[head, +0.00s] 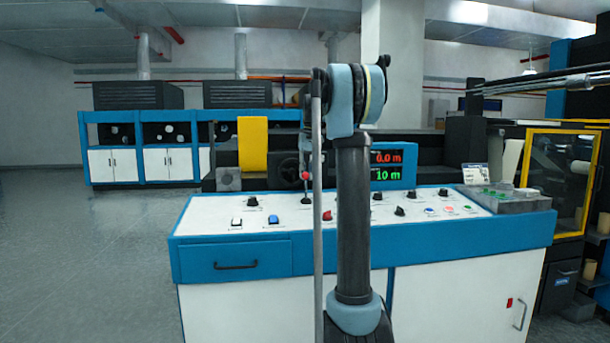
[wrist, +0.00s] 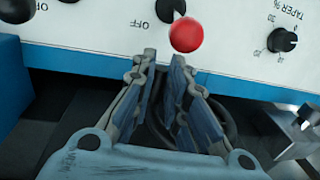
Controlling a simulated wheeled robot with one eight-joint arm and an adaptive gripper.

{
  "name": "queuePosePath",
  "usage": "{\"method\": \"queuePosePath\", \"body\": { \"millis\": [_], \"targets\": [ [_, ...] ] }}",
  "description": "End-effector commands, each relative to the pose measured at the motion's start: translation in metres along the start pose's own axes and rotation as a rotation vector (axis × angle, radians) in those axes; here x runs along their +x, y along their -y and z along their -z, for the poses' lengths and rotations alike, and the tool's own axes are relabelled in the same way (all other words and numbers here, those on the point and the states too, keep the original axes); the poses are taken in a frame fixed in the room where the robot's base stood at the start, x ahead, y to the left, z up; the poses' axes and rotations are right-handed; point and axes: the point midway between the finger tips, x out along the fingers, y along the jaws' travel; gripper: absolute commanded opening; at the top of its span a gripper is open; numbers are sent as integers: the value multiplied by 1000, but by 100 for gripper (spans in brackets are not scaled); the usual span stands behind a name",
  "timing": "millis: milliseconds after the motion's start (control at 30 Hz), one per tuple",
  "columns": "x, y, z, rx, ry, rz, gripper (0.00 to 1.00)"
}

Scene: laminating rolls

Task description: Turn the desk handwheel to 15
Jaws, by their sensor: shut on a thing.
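The desk handwheel (wrist: 231,122) is a dark ring behind the pads of my gripper (wrist: 164,60) in the wrist view. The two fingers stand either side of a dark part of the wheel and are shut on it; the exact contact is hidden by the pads. In the head view the dark handwheel (head: 286,170) shows behind the far edge of the control desk (head: 240,224), left of my arm. My gripper is mostly hidden there by my arm. I cannot read any scale or number on the wheel.
A red ball-topped lever (wrist: 186,34) stands very close to the fingertips. A taper knob (wrist: 282,40) sits to its right. A display (head: 387,166) reads 0.0 m in red and 10 m in green. A yellow panel (head: 253,144) stands left of the wheel. Floor at left is clear.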

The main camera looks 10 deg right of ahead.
Motion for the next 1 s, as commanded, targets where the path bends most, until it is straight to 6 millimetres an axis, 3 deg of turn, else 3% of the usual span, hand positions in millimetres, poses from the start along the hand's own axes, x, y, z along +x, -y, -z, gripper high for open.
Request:
{"method": "queuePosePath", "body": {
  "millis": [600, 1000],
  "targets": [
    [24, -3, 0, 2, -1, 450, 0],
    [30, -1, 0, 1, 0, 560, 0]
  ]
}}
